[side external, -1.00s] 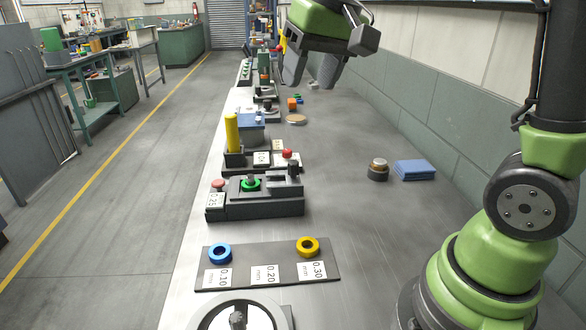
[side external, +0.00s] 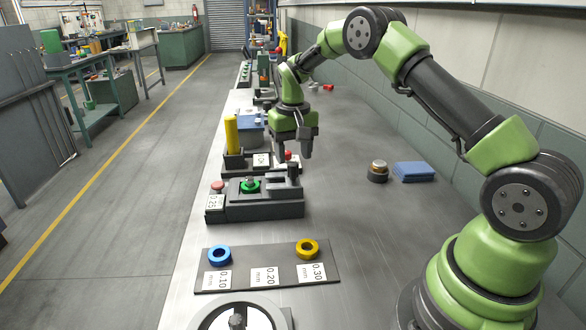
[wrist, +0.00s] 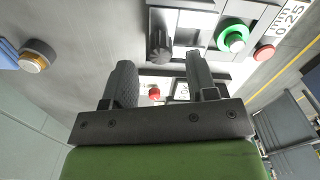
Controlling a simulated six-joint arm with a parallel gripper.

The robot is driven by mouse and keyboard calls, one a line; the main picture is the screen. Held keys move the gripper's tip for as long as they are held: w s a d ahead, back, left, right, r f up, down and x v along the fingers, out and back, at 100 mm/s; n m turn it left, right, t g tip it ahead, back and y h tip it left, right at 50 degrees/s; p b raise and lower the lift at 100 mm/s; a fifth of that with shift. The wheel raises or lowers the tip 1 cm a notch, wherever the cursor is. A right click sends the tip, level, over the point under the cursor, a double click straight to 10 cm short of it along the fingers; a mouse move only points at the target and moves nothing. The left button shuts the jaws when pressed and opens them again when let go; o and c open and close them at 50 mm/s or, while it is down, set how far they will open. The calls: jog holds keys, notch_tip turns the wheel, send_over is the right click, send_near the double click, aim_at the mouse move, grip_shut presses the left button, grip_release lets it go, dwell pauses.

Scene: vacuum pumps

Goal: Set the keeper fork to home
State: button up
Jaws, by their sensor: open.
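A dark grey fixture (side external: 262,208) stands on the bench, with a green ring (side external: 250,186) around a post and a dark upright piece (side external: 293,172) at its right end. That piece, which may be the keeper fork, also shows in the wrist view (wrist: 160,42); I cannot make out fork prongs or a home mark. My gripper (side external: 293,150) is above and just behind the fixture's right end. In the wrist view my gripper (wrist: 160,78) has its fingers apart, with nothing between them. The dark piece lies beyond the fingertips, apart from them.
A red button (side external: 217,185) and a 0.25 label are at the fixture's left. Behind it stands a station with a yellow cylinder (side external: 231,133). In front lies a plate (side external: 238,254) with blue and yellow rings. Bench between is clear.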

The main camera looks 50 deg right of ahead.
aim_at(293, 164)
jog(key=shift+f, duration=2.3)
grip_shut()
jog(key=shift+w+a+r, duration=0.1)
jog(key=shift+w+a, duration=2.05)
jog(key=shift+w, duration=0.05)
